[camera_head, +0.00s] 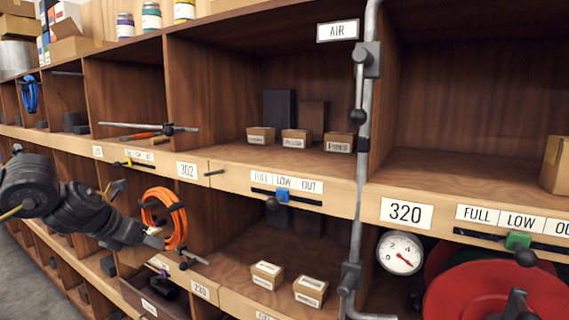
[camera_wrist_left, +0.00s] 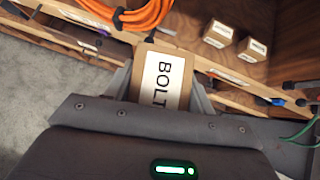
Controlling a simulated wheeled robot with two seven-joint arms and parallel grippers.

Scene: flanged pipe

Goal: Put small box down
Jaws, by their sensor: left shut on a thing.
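The small box (camera_wrist_left: 161,78) is cardboard with a white label that reads "BOLT", its end cut off by my gripper. It sits between the fingers of my left gripper (camera_wrist_left: 165,95), which is shut on it, in the left wrist view. In the head view my left gripper (camera_head: 148,238) comes in from the left, in front of the shelf face near the orange cable coil (camera_head: 165,217). Only a little of the held box (camera_head: 155,241) shows there. My right gripper is not in view.
Three small boxes (camera_head: 293,138) stand on the middle shelf above the "FULL LOW OUT" strip. Two more boxes (camera_head: 267,275) stand in the compartment below. A vertical grey pipe (camera_head: 362,170) runs before the shelves. A gauge (camera_head: 400,252) and red reel (camera_head: 500,290) are lower right.

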